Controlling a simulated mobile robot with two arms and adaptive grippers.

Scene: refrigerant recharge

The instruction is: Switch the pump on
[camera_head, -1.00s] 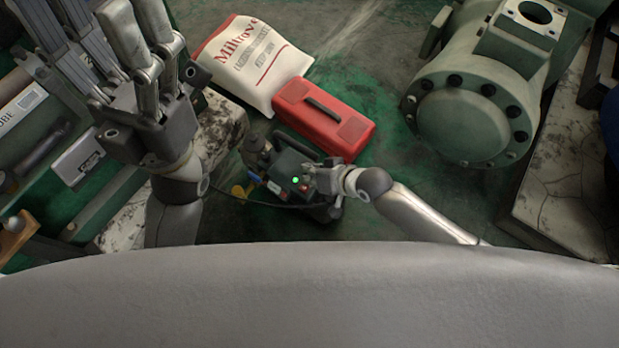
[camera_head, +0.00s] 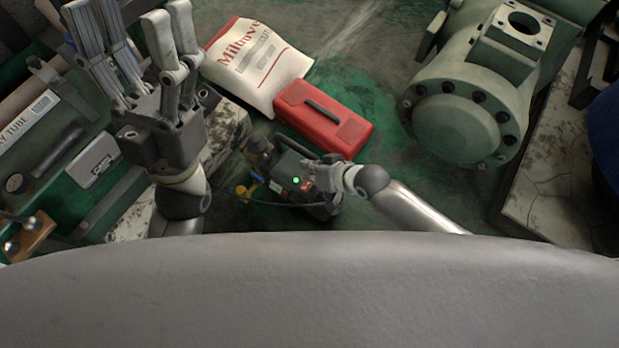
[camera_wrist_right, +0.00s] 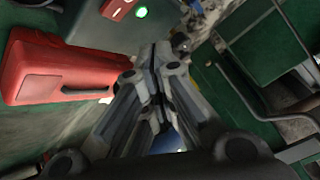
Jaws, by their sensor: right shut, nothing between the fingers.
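The pump (camera_head: 283,168) is a dark green and black unit on the floor, with a lit green light and a red part on its top. In the right wrist view the pump's green panel (camera_wrist_right: 92,24) is at the top, with the lit light and a red switch-like part. My right gripper (camera_head: 318,172) is beside the pump's right end in the head view; its fingers (camera_wrist_right: 155,50) are closed together and empty. I cannot tell whether they touch the pump. My left gripper (camera_head: 128,28) is raised at the upper left, fingers spread and empty.
A red case (camera_head: 345,132) lies just behind the pump, with a white printed sack (camera_head: 262,72) beyond it. A large green machine (camera_head: 455,130) stands at the right. A green bench or case (camera_head: 70,195) with tools is at the left. A thin hose runs beside the pump.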

